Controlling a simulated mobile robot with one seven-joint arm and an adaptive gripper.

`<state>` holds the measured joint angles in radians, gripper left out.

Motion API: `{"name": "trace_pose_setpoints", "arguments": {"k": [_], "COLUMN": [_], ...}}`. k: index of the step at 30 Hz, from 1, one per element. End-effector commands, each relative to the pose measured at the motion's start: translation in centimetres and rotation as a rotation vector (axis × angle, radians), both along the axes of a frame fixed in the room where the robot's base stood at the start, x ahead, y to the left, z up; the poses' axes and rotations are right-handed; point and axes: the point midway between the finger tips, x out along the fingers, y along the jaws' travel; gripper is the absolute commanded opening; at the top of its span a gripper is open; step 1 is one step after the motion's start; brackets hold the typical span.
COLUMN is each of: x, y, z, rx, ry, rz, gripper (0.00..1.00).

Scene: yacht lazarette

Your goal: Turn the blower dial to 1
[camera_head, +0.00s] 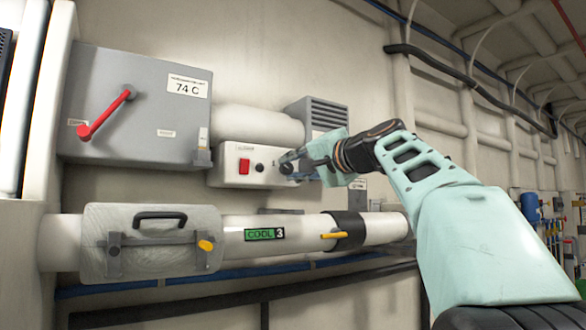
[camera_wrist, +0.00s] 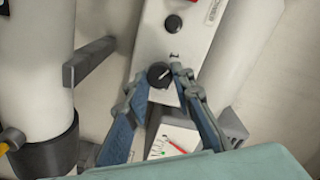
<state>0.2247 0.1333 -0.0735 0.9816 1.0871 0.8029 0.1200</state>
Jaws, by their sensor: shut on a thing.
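The blower control box (camera_head: 225,165) is a pale panel on the wall, with a red rocker switch (camera_head: 244,166) and a small black knob (camera_head: 259,167). My gripper (camera_head: 289,166) reaches it from the right, its fingertips at the panel's right part. In the wrist view the blower dial (camera_wrist: 159,75) is round and black with a white pointer line slanting up and right. My gripper (camera_wrist: 158,80) has its two fingers on either side of the dial, shut on it. The numbers around the dial cannot be read. The fingers hide most of it in the head view.
A grey box with a red lever (camera_head: 105,112) and a "74 C" label (camera_head: 187,87) is at left. Below runs a white pipe (camera_head: 300,230) with a "COOL 3" label and yellow handle (camera_head: 333,236). A grey vent (camera_head: 322,115) sits above my gripper.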

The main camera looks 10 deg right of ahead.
Motion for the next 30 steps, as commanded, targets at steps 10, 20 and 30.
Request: {"name": "trace_pose_setpoints", "arguments": {"k": [10, 20, 30], "x": [0.0, -2.0, -6.4], "y": [0.0, -0.9, -2.6], "z": [0.1, 0.1, 0.1], "rx": [0.001, 0.002, 0.001], "ry": [-0.001, -0.001, -0.002], "rz": [0.0, -0.003, -0.002], "gripper": [0.4, 0.4, 0.4]}}
